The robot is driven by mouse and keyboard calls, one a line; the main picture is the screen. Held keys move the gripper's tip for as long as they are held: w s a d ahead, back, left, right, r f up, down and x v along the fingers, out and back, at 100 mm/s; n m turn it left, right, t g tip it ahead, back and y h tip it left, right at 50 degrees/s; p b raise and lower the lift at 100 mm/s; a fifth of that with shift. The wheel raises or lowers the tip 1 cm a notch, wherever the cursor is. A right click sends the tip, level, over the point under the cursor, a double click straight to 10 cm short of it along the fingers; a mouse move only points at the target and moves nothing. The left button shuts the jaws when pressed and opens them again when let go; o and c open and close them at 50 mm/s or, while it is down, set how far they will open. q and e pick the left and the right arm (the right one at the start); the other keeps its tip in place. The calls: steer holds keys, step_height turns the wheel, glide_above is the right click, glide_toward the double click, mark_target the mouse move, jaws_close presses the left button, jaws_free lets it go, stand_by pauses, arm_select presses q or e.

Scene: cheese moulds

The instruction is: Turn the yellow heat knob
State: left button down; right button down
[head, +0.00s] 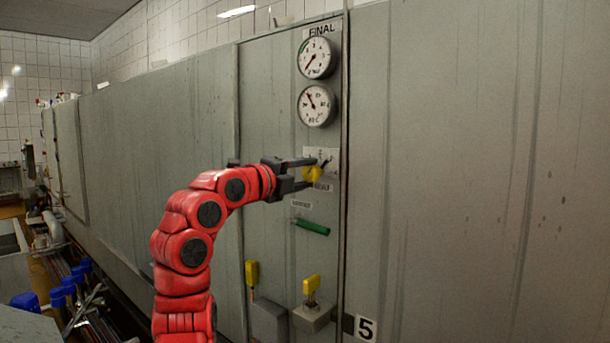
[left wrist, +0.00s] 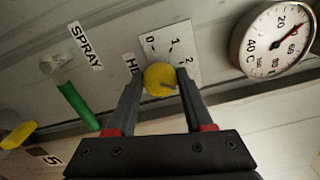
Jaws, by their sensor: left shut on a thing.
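The yellow heat knob (head: 312,174) sits on the grey panel below two round gauges. In the left wrist view the knob (left wrist: 158,80) is a round yellow disc with a dark pointer toward its right side. A white scale plate (left wrist: 173,48) with 0, 1 and 2 is beside it; which mark the pointer meets is unclear. My left gripper (head: 315,172) reaches in from the left, shut on the knob, with one finger on each side. In the left wrist view the gripper (left wrist: 157,83) partly hides the knob's HEAT label. My right gripper is not in view.
A green spray handle (head: 313,227) is below the knob. Two yellow handles (head: 252,273) (head: 312,284) are lower on the panel. The upper gauge (head: 316,58) and lower gauge (head: 316,105) are above. The wall right of the panel is bare.

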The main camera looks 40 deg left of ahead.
arm_select(q)
steer(key=shift+m, duration=0.8)
steer(key=shift+c, duration=1.6)
jaws_free()
steer(key=shift+s, duration=0.1)
steer(key=shift+s, duration=0.4)
steer(key=s+a+b, duration=0.1)
steer(key=s+b, duration=0.2)
steer(key=s, duration=1.3)
steer(key=shift+s+a, duration=0.15)
steer(key=shift+s, duration=0.05)
